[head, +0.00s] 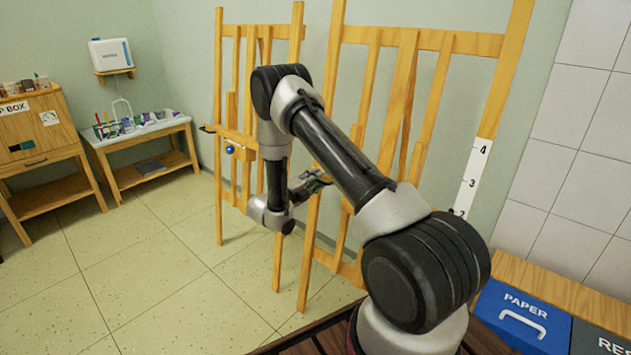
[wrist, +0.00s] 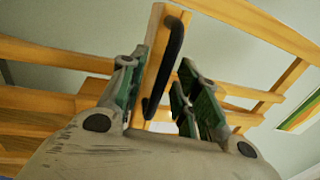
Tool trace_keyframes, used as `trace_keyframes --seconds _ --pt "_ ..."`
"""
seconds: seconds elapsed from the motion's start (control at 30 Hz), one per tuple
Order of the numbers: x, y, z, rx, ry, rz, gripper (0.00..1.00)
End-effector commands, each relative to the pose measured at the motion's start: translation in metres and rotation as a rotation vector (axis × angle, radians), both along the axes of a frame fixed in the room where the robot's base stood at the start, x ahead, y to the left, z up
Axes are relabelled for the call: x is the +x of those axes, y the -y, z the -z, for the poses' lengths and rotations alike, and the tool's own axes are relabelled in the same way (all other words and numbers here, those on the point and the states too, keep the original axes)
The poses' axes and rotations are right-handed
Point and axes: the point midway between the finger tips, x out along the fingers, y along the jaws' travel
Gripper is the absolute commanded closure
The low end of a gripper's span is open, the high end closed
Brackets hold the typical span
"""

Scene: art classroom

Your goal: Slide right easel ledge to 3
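The right easel (head: 421,40) stands behind my arm in the head view. A white scale strip (head: 472,180) on its right post shows 4 and 3, with a partly covered 2 lower down. My arm hides most of its ledge and any pointer, so I cannot tell the ledge's setting. My gripper (head: 308,187) is in front of the easel's left side. In the wrist view, my gripper (wrist: 160,95) is open, with a black bar handle (wrist: 174,50) on a wooden upright piece between its fingers. Contact with the handle cannot be made out.
The left easel (head: 229,30) stands close by, with a blue knob (head: 230,149) on its ledge. A blue paper bin (head: 520,318) is at the lower right. A supply table (head: 140,137) and a wooden cabinet (head: 40,125) stand left. The floor at left centre is clear.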

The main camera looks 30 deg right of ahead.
Motion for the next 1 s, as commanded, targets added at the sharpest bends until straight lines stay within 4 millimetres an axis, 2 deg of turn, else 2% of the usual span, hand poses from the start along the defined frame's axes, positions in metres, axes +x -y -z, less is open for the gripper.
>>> trace_keyframes --seconds 0.17,0.37,0.63,0.73,1.0 --pt "0.0 0.0 0.0 0.0 0.0 0.0 0.68" --pt "0.0 0.0 0.0 0.0 0.0 0.0 1.0" --pt "0.0 0.0 -0.002 0.0 0.001 0.0 1.0" --pt "0.002 0.002 -0.017 -0.001 0.004 0.001 1.0" --pt "0.006 0.013 -0.083 -0.002 0.007 0.0 1.0"
